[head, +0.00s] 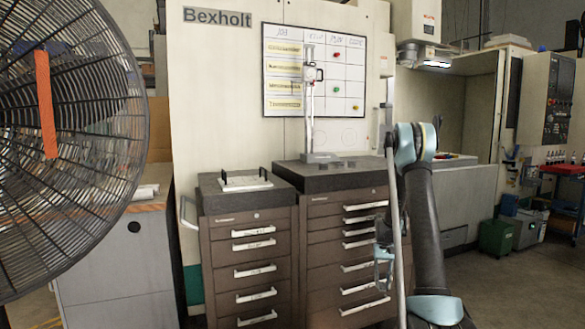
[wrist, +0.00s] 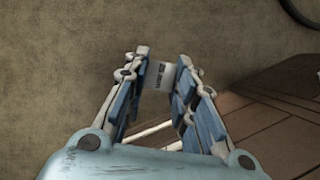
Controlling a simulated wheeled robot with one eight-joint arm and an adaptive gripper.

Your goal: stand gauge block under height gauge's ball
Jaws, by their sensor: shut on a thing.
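The height gauge (head: 310,120) stands upright on the dark surface plate (head: 345,179) on top of the right brown drawer cabinet. Its measuring head (head: 314,74) is high on the column; the ball is too small to make out. My gripper (head: 384,258) hangs low in front of the right side of that cabinet, well below its top. In the wrist view my gripper (wrist: 163,62) is shut on the gauge block (wrist: 161,75), a small pale block with dark markings between the fingertips. The fingers partly hide the block's sides.
A lower drawer cabinet (head: 246,260) at left bears a white plate with black handles (head: 245,180). Small dark pieces (head: 340,164) lie beside the gauge's base. A large fan (head: 70,140) fills the left. Open floor (head: 510,290) lies at right.

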